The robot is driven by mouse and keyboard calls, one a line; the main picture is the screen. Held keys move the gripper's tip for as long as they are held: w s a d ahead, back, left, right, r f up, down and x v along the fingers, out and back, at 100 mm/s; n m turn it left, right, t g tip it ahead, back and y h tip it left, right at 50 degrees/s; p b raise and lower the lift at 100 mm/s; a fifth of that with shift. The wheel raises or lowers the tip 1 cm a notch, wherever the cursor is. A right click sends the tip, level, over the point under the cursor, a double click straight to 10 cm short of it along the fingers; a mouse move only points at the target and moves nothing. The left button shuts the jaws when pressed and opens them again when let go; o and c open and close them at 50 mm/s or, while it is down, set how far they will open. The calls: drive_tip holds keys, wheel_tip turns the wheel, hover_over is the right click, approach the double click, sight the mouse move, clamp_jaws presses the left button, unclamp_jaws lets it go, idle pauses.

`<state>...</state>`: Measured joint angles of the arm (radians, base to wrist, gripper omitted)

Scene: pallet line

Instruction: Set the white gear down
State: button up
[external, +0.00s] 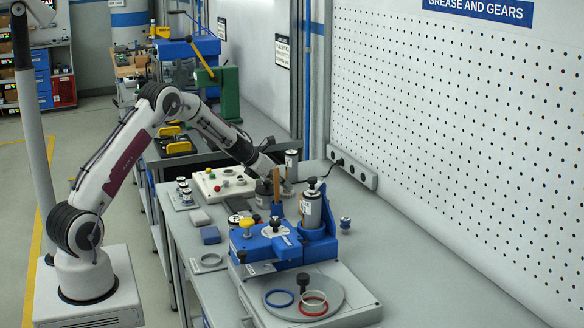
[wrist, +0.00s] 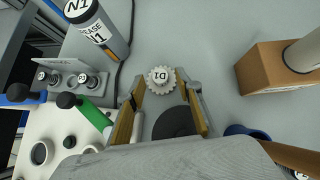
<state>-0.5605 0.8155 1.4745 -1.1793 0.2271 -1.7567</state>
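The white gear (wrist: 161,79) has a raised hub marked D1 and shows in the wrist view, between the tips of my gripper (wrist: 161,84). The two fingers stand on either side of it, with a narrow gap of grey surface showing beside its teeth. My gripper looks open around the gear. In the external view my gripper (external: 286,186) is low over the far part of the bench, and I cannot make out the gear there. A dark round disc (wrist: 173,122) lies between the fingers, nearer the wrist.
A grease canister marked N1 (wrist: 97,27) stands at the upper left in the wrist view. A brown box (wrist: 262,70) stands at the right. A grey tray (wrist: 73,68) holds several small bottles. A blue fixture (external: 262,243) occupies the near bench. Grey surface is clear beyond the gear.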

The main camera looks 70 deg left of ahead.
drive_tip(key=shift+v, duration=5.1)
drive_tip(key=shift+r, duration=0.1)
drive_tip(key=shift+s+d+r, duration=0.1)
drive_tip(key=shift+r, duration=0.15)
drive_tip(key=s+d+r+m+h, duration=0.1)
drive_tip(key=s+d+r+m, duration=0.4)
drive_tip(key=d, duration=0.3)
drive_tip(key=s+d+r+m+g+h, duration=0.15)
drive_tip(key=s+d+r+m, duration=0.25)
drive_tip(key=d+m, duration=0.4)
drive_tip(key=s+d+r+m+t+h, duration=0.15)
drive_tip(key=s+d+r+m, duration=0.3)
drive_tip(key=d, duration=0.45)
drive_tip(key=s+d+f+m+g, duration=0.1)
drive_tip(key=s+d+m, duration=0.3)
drive_tip(key=s+m, duration=0.6)
drive_tip(key=s+d+f+m+g+y, duration=0.1)
drive_tip(key=s+d+m, duration=0.4)
drive_tip(key=s+m, duration=0.6)
drive_tip(key=shift+s+g+y, duration=0.3)
drive_tip(key=shift+s+g, duration=0.2)
drive_tip(key=shift+s, duration=1.65)
